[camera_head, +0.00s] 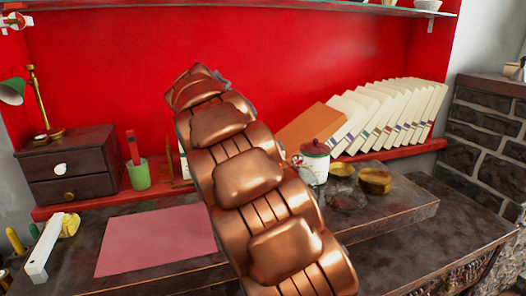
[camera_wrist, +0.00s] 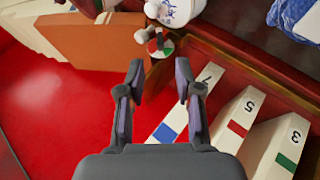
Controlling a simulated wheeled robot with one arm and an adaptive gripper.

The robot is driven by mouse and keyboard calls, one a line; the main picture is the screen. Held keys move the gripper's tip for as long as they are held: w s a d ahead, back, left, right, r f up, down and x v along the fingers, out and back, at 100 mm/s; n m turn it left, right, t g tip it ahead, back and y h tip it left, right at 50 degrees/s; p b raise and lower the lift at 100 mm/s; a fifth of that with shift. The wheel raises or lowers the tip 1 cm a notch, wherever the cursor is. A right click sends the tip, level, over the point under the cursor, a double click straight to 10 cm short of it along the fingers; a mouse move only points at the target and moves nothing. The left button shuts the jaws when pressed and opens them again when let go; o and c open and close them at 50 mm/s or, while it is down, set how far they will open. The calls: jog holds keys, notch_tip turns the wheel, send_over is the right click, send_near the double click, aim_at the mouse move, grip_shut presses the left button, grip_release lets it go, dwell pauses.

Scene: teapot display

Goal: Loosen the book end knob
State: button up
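The orange-brown book end (camera_wrist: 95,40) stands at upper left in the wrist view. A round knob (camera_wrist: 160,44) with red, green and white sectors is beside its lower corner, with a pale rounded part at its left. My gripper (camera_wrist: 159,76) is open and empty, its two fingertips apart, with the knob just beyond the gap between them. In the head view the book end (camera_head: 310,125) leans against the row of books (camera_head: 375,115). My arm covers the middle of that view and hides my gripper's fingers.
Book spines (camera_wrist: 240,118) numbered 7, 5 and 3 are close to the right finger. A white jar (camera_head: 314,163) with a maroon lid stands in front of the book end. The red shelf (camera_head: 400,150) carries the books. A dark drawer box (camera_head: 75,165) stands at left.

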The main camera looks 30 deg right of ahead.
jog(key=shift+v, duration=1.8)
